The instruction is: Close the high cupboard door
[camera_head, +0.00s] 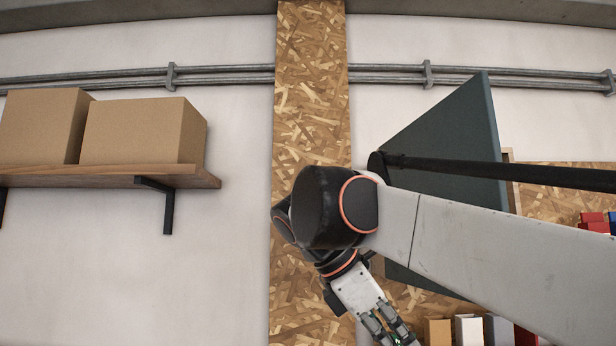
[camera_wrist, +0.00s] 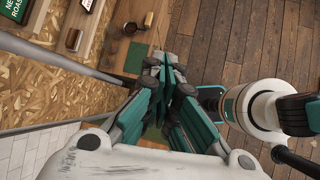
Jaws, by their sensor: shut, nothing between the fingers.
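The cupboard door (camera_head: 455,135) is a dark teal panel in the right half of the head view. It stands open, swung out from the pale wooden cupboard edge (camera_head: 509,157). My arm crosses in front of it and hides its middle; its lower corner shows beneath the arm. My gripper (camera_head: 396,338) is at the bottom of the head view, pointing down, below and left of the door panel. In the wrist view, my gripper (camera_wrist: 172,78) has its teal fingers together with nothing between them. I cannot tell whether it touches the door.
Cardboard boxes (camera_head: 142,130) stand on a wooden shelf (camera_head: 110,177) at the left. A chipboard post (camera_head: 312,90) and metal pipes (camera_head: 220,76) line the wall. Several coloured packets (camera_head: 468,330) stand at the lower right. The wrist view shows plank floor (camera_wrist: 215,30) below.

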